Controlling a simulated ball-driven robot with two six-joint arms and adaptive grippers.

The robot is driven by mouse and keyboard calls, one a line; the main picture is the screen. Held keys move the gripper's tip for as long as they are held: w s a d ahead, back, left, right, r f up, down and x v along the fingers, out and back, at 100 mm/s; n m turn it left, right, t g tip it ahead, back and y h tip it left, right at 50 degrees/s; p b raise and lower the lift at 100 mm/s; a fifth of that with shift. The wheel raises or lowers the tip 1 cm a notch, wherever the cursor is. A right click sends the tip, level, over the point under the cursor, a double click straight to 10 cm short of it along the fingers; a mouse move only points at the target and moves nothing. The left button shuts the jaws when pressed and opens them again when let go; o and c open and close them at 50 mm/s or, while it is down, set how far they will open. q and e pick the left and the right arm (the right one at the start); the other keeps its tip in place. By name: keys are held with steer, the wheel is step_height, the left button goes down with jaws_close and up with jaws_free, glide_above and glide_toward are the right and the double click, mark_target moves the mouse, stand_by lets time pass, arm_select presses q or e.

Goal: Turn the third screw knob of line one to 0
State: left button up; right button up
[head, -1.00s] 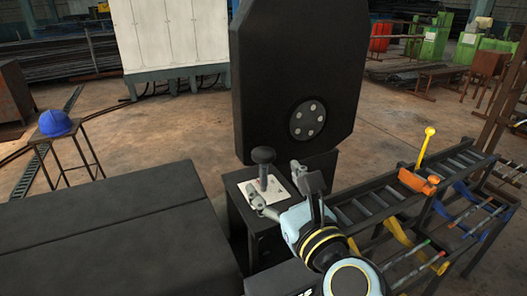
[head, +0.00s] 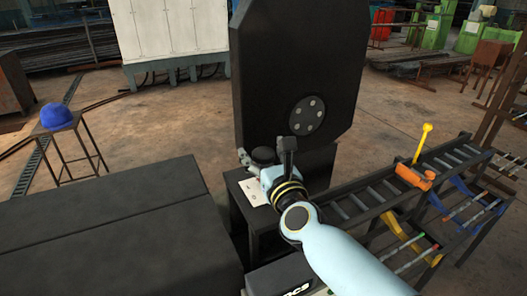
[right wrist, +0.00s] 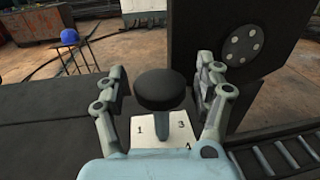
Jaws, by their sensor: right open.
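A black round-topped knob (head: 264,155) on a grey stem stands over a white plate (head: 255,191) on a dark pedestal. In the right wrist view the knob (right wrist: 164,90) is upright at the centre, and the plate (right wrist: 141,136) shows the marks 1, 3 and another partly clear one. My right gripper (head: 266,150) is open, with one finger on each side of the knob; gaps show between the knob and both fingers. The lower stem is partly hidden in the head view. My left gripper is not in view. I see no row of several knobs.
A tall black drum plate (head: 295,70) with a bolted disc stands right behind the knob. A dark roller track (head: 370,197) with an orange block (head: 414,177) and yellow lever runs to the right. A wide black box (head: 110,225) fills the left front.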

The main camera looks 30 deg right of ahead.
steer(key=c, duration=1.1)
steer(key=shift+f+b, duration=0.1)
steer(key=shift+b, duration=0.2)
steer(key=shift+c, duration=0.3)
